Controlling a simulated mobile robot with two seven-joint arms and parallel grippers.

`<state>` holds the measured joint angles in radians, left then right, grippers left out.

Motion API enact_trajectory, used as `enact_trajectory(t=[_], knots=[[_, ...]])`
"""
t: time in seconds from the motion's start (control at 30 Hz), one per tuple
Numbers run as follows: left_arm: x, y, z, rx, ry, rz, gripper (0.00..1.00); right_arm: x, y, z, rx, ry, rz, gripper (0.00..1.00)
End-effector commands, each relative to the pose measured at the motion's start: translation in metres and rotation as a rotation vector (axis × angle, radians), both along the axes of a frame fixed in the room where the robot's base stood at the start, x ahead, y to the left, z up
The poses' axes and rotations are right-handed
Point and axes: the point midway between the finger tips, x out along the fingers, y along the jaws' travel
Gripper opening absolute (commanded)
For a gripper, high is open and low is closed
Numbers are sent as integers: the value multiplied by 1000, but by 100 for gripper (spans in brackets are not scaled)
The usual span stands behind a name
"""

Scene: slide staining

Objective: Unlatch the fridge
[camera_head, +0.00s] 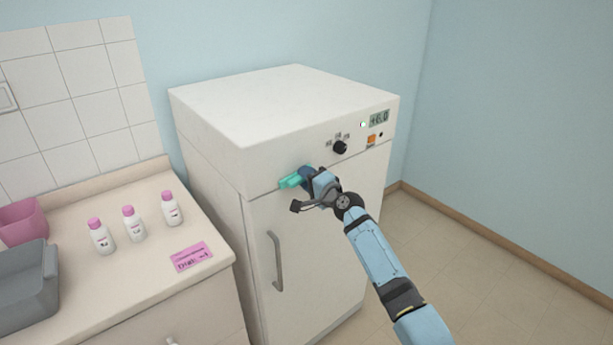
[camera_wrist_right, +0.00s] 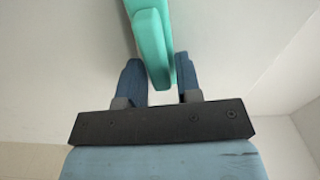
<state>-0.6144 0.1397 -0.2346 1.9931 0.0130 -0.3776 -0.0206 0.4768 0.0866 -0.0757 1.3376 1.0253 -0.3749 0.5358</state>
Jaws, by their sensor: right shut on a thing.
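The white fridge (camera_head: 235,165) stands against the blue wall, its door (camera_head: 325,225) closed. A green latch (camera_head: 290,181) sits at the upper left of the door front, by the seam under the control panel. My right gripper (camera_head: 305,175) is at the latch and partly hides it. In the right wrist view the green latch (camera_wrist_right: 152,45) reaches down between the two blue fingers of my right gripper (camera_wrist_right: 161,80), which is shut on it. A grey vertical handle (camera_head: 276,260) is on the door below. My left gripper is not in view.
A counter (camera_head: 130,270) left of the fridge holds several white bottles with pink caps (camera_head: 133,224), a pink label card (camera_head: 192,257), a grey tray (camera_head: 25,290) and a pink container (camera_head: 22,222). The fridge panel has a black knob (camera_head: 340,147) and a display (camera_head: 379,118). Floor at right is clear.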

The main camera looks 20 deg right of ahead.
Motion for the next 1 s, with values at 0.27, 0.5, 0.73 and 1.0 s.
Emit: enact_trajectory(t=[0.27,0.5,0.73,1.0], knots=[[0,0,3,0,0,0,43,0,0,-3,121,46,1,8],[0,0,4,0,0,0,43,0,0,-4,161,60,0,8],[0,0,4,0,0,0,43,0,0,-4,168,62,0,8],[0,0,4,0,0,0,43,0,0,-4,167,62,0,45]])
